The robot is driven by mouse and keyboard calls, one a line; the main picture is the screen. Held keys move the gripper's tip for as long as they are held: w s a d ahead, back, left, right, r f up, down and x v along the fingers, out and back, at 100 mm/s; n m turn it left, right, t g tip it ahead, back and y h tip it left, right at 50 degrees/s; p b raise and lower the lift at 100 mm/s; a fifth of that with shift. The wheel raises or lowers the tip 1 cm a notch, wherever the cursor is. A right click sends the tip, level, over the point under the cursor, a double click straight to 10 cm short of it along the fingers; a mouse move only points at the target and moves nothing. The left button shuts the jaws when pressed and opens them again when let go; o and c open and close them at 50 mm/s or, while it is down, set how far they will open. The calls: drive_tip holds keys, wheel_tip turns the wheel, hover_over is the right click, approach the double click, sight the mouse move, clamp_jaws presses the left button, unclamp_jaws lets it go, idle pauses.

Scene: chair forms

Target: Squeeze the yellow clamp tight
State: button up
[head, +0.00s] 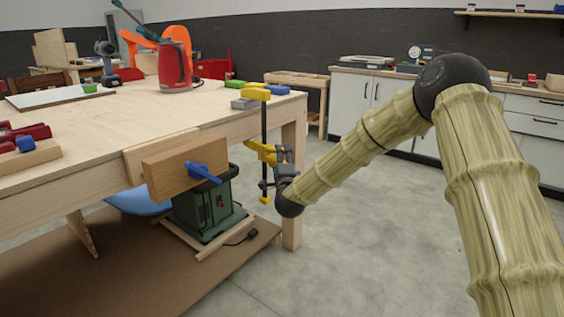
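The yellow clamp (262,150) hangs upright at the right end of the wooden table. Its yellow upper jaw (257,94) lies over the tabletop edge. Its dark bar runs down past the edge to the yellow body, with a small yellow tip at the bottom. My gripper (275,168) is at the clamp's yellow body, below the tabletop, reaching in from the right. Its dark fingers overlap the body and handle area in the head view. They are small and dark, so I cannot tell whether they are apart or closed on the handle.
The wooden table (120,120) fills the left, with a red canister (174,66) and small coloured blocks on top. A wooden block with a blue clamp (203,172) is at its front edge. A green machine (208,208) stands below. Grey floor is clear at right, before white cabinets (350,97).

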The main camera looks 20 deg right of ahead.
drive_tip(key=shift+w, duration=0.25)
drive_tip(key=shift+w+a+f, duration=0.1)
drive_tip(key=shift+w, duration=0.5)
